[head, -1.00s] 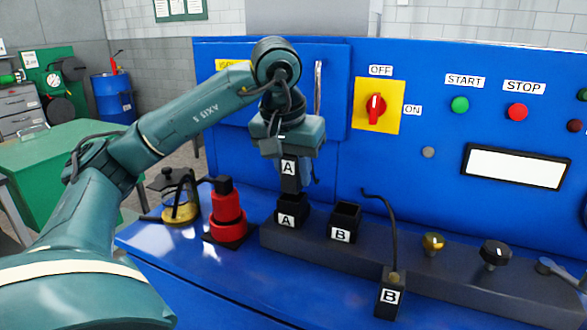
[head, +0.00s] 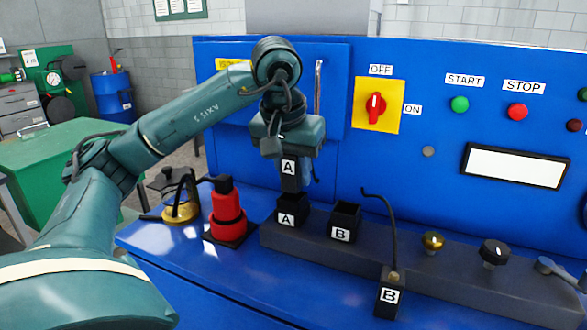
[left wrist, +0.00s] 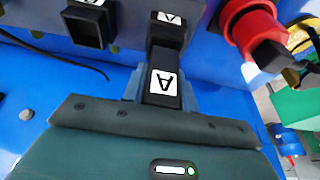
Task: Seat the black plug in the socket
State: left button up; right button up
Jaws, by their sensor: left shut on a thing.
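My left gripper (head: 288,158) is shut on the black plug marked A (head: 289,172), which points straight down. The plug's lower end is at the mouth of the black socket marked A (head: 287,212); how deep it sits is hard to tell. In the left wrist view the plug (left wrist: 163,85) lines up with the socket A (left wrist: 167,30). The open socket marked B (head: 344,222) stands empty to the right. A second black plug marked B (head: 388,297), with a cord, is in front of the sockets. My right gripper is not in view.
A red cylindrical part (head: 228,218) stands close left of socket A, with a yellow-based item (head: 180,208) beyond it. A brass knob (head: 433,241) and black knob (head: 495,253) are to the right. The blue panel (head: 335,165) rises close behind.

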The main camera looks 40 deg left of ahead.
pick_arm(q)
jog(key=shift+f, duration=0.3)
dwell(0.4)
jog(key=shift+f+b, duration=0.75)
jog(key=o, duration=1)
jog(key=shift+d, duration=0.1)
jog(key=shift+o, duration=0.7)
jog(key=shift+a, duration=0.2)
jog(key=shift+d, duration=0.1)
